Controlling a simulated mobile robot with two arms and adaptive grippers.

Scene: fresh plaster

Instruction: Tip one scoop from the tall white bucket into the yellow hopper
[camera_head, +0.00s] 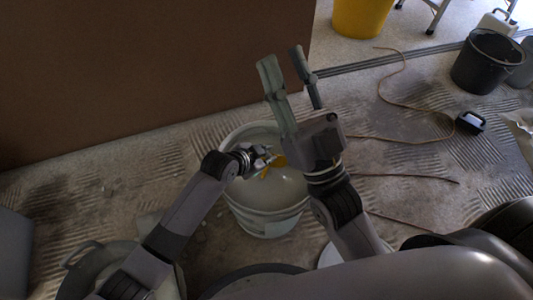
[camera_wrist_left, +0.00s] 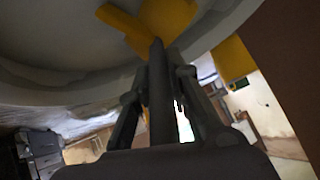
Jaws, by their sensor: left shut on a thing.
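The tall white bucket (camera_head: 265,218) stands on the floor at the middle of the head view, with pale material inside. My left gripper (camera_head: 268,160) reaches over its rim and is shut on a yellow scoop (camera_head: 279,161). The scoop also shows in the left wrist view (camera_wrist_left: 165,18), against the bucket's pale round wall; how full it is cannot be told. My right gripper (camera_head: 283,58) is raised in front of the bucket, open and empty, its fingers apart. A yellow container (camera_head: 362,15), apparently the hopper, stands at the top, cut off by the frame.
A brown board (camera_head: 130,75) blocks the back left. A dark bucket (camera_head: 485,65) stands at the right, with a cable (camera_head: 400,95) across the floor near it.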

